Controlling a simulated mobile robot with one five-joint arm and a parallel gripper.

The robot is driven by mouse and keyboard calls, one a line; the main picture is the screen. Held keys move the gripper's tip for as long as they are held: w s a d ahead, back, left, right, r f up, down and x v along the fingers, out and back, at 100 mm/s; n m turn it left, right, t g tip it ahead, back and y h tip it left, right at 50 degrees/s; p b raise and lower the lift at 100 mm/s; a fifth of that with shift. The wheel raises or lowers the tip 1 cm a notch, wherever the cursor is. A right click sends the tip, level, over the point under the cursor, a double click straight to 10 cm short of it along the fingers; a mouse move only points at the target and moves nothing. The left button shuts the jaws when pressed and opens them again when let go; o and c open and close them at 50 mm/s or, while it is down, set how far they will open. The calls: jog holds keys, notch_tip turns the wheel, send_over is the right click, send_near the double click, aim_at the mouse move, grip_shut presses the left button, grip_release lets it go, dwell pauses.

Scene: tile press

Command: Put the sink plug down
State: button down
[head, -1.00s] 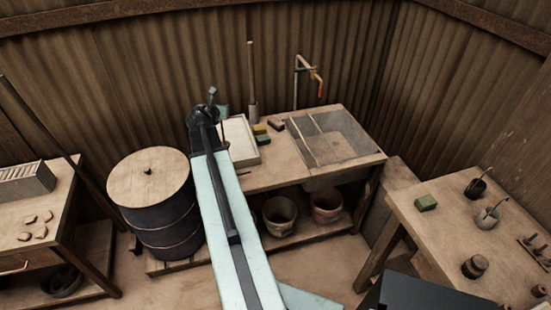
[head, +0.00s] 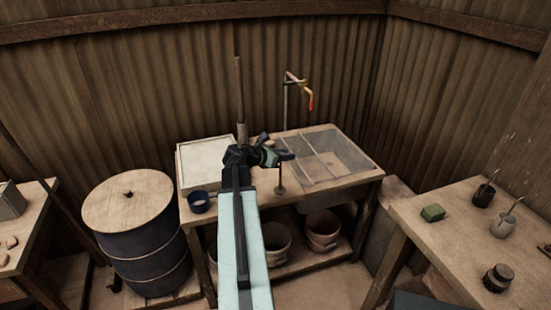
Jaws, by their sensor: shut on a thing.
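My gripper (head: 284,156) is over the sink bench, just left of the sink basin (head: 338,163), with its fingers pointing right. It is shut on the upper end of a thin dark stem. The sink plug (head: 280,190), a small dark disc, is at the stem's lower end, which hangs upright below the fingers. The disc shows against the front part of the bench (head: 310,188); I cannot tell whether it touches the wood. My wrist hides part of the bench behind it.
A pale tray (head: 205,162) and a dark blue cup (head: 199,202) are on the bench's left side. A tap (head: 297,82) rises behind the sink. A drum (head: 135,232) stands left. Buckets (head: 322,230) sit below. A green block (head: 432,213) lies on the right table.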

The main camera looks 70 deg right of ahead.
jog(key=w+d+f+b, duration=0.4)
jog(key=w+d, duration=0.1)
jog(key=d, duration=0.4)
jog(key=shift+f+b, duration=0.3)
jog(key=shift+f, duration=0.1)
jog(key=c, duration=1.1)
grip_release()
jog(key=shift+c, duration=0.2)
jog(key=p+v, duration=0.5)
jog(key=v, duration=0.7)
